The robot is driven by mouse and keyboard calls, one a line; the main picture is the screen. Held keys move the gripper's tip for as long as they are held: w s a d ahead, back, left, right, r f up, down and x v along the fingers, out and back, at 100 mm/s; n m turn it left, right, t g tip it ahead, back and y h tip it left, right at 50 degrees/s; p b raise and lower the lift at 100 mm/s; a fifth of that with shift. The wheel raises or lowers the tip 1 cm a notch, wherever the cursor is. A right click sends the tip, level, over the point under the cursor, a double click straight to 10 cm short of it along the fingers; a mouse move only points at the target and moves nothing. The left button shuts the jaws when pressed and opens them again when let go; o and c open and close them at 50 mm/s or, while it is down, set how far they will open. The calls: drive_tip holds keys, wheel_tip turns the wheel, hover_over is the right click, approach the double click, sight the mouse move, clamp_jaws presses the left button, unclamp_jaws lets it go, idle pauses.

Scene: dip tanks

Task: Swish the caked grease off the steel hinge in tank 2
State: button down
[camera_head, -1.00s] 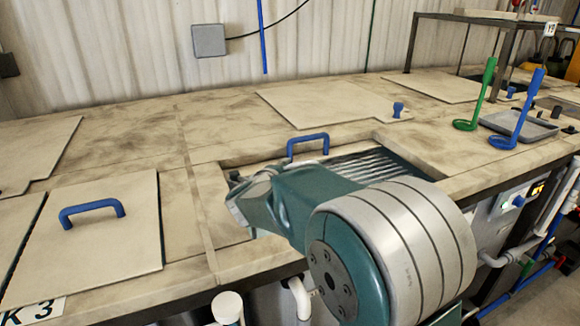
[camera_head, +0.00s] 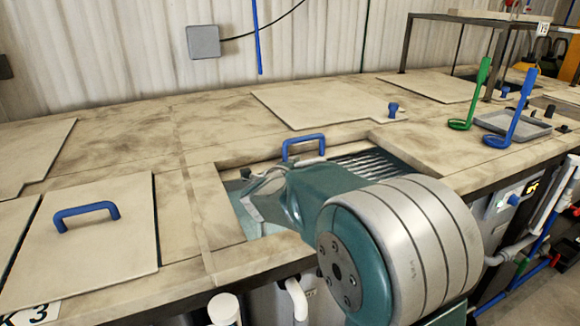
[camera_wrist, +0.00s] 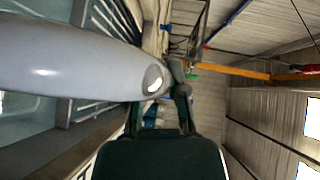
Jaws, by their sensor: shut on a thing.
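The open tank (camera_head: 232,262) is a rectangular opening in the stained counter, with pale blue-green liquid at its left end and grey ribs at its right. The neighbouring lid's label ends in "K 3", but no label shows on this tank. My gripper (camera_head: 252,192) points down into the left part of the opening, partly hidden by my teal wrist.
A lid with a blue handle (camera_head: 88,218) lies left of the opening. Another blue handle (camera_head: 303,146) stands at its back edge. Green (camera_head: 472,95) and blue (camera_head: 518,110) upright tools and a grey tray (camera_head: 512,124) stand to the right.

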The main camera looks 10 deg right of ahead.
drive_tip(key=shift+w+d+r, duration=0.1)
drive_tip(key=shift+d, duration=0.45)
drive_tip(key=shift+s+a, duration=0.25)
drive_tip(key=shift+a, duration=0.95)
drive_tip(key=shift+s+a, duration=0.25)
drive_tip(key=shift+a, duration=0.95)
drive_tip(key=shift+w+d, duration=0.25)
drive_tip(key=shift+d, duration=1.1)
drive_tip(key=shift+w+d, duration=0.2)
drive_tip(key=shift+d, duration=0.85)
drive_tip(key=shift+s+a, duration=0.25)
drive_tip(key=shift+a, duration=0.95)
drive_tip(key=shift+s+a, duration=0.2)
drive_tip(key=shift+a, duration=0.95)
drive_tip(key=shift+w+d, duration=0.2)
drive_tip(key=shift+d, duration=1)
